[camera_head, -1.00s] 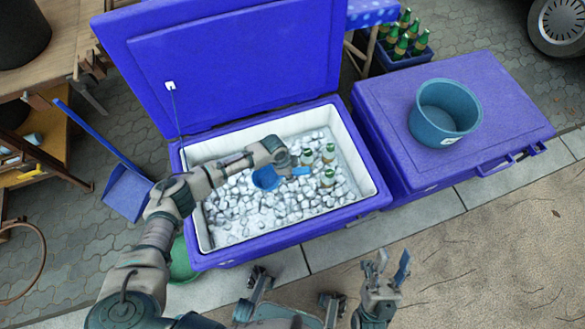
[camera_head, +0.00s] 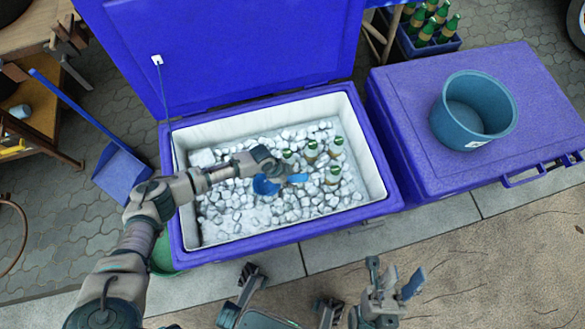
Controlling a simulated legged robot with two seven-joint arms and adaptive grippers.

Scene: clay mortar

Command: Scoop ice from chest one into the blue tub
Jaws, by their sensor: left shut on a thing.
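Chest one (camera_head: 290,232) is the open purple-blue cooler with a white lining, full of ice cubes (camera_head: 238,200). My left gripper (camera_head: 270,168) is over the ice, left of the bottles, shut on a blue scoop (camera_head: 265,186). The scoop is low at the ice; whether it touches or holds ice I cannot tell. The blue tub (camera_head: 472,112) stands upright on the closed lid of the second chest (camera_head: 410,110) at the right and looks empty. My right gripper (camera_head: 392,280) is open and empty in front of the chests.
Several green bottles (camera_head: 311,152) stand in the ice beside the scoop. The raised lid (camera_head: 230,50) stands behind chest one. A blue long-handled dustpan (camera_head: 122,176) is at the left. A bottle crate (camera_head: 430,42) is behind the second chest. The ground at the right front is clear.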

